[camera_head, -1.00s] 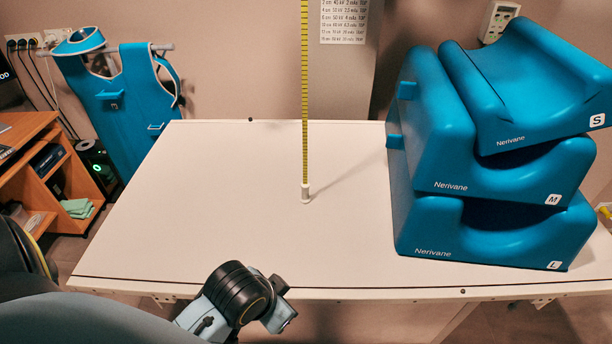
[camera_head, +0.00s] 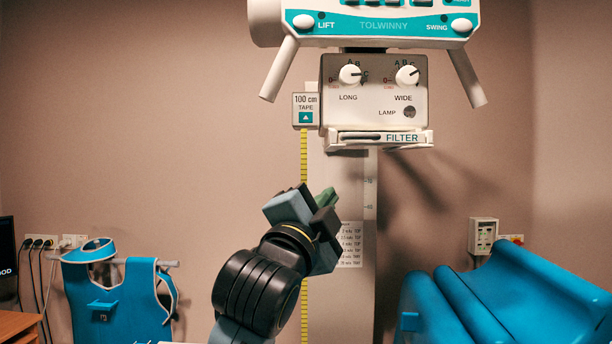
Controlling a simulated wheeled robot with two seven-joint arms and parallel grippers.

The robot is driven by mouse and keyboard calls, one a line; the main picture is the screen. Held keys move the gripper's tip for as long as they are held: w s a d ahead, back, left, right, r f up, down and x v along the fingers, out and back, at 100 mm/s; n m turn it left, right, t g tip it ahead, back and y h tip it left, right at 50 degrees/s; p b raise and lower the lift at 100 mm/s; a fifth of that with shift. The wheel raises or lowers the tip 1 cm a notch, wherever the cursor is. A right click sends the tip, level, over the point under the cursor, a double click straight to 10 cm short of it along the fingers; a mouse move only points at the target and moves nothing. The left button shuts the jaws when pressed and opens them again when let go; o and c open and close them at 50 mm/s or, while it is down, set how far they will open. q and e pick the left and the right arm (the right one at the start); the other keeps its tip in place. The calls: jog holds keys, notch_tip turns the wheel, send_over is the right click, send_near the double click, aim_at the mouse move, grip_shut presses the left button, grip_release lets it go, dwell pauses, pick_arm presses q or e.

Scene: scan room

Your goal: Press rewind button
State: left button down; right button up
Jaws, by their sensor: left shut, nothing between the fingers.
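The tape box (camera_head: 297,108), labelled "100 cm TAPE", hangs at the left side of the collimator housing. It has a small teal button (camera_head: 306,117) with a white triangle on its front. The yellow measuring tape (camera_head: 304,155) runs straight down from the box and passes behind my arm. My left gripper (camera_head: 322,200) is shut and empty, pointing up, below the box and slightly right of it in the picture. A clear gap shows between the gripper and the button. My right gripper is not in view.
The collimator (camera_head: 374,112) has two knobs, a lamp button and a filter slot. Above it is a teal control panel (camera_head: 385,26) with two angled handles. Blue cushions (camera_head: 450,310) are at lower right, and a blue apron (camera_head: 118,300) hangs at left.

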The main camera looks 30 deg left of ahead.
aim_at(302, 120)
pick_arm(q)
jog(key=s+r+m+t+y, duration=0.1)
jog(key=s+r+t, duration=0.2)
jog(key=r, duration=1)
jog(key=s, duration=0.3)
jog(key=shift+s+a+m+t+y, duration=0.15)
jog(key=shift+a+m+t+y, duration=0.15)
jog(key=shift+t, duration=0.1)
jog(key=w+a, duration=0.1)
jog(key=w, duration=0.1)
jog(key=w+a, duration=0.1)
jog(key=w, duration=0.1)
jog(key=w+a, duration=0.2)
jog(key=shift+w, duration=0.2)
jog(key=shift+w+a, duration=0.35)
jog(key=shift+w, duration=0.25)
jog(key=shift+w, duration=0.1)
jog(key=shift+w+a, duration=0.2)
jog(key=shift+w, duration=0.05)
